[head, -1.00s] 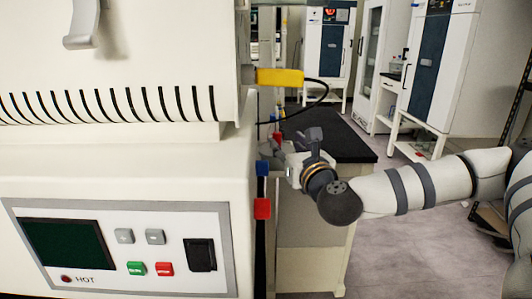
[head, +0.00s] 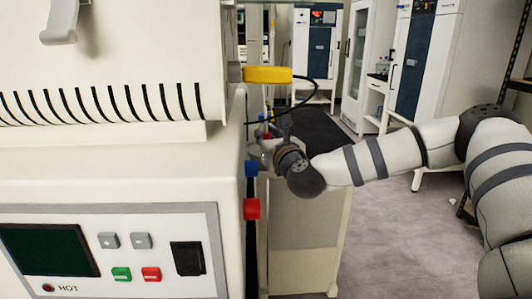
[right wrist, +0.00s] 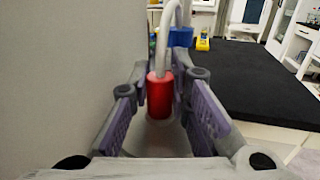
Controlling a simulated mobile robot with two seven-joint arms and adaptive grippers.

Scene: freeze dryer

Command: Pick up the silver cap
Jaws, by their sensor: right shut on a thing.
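My right gripper (head: 266,148) is beside the right side of the white machine, mostly hidden by its own wrist. In the right wrist view, its two purple-padded fingers (right wrist: 168,92) stand either side of a pale grey, rounded piece (right wrist: 160,138), which looks like the silver cap. The gripper is shut on it. A red fitting (right wrist: 160,95) with a pale curved tube stands just beyond this piece, between the fingertips. I cannot tell whether the two touch. The cap cannot be made out in the head view. My left gripper is not in view.
The white machine (head: 120,165) fills the left. Red (head: 252,209) and blue (head: 251,169) fittings line its right side, below a yellow part (head: 267,75). A black-topped bench (head: 316,130) lies behind my gripper.

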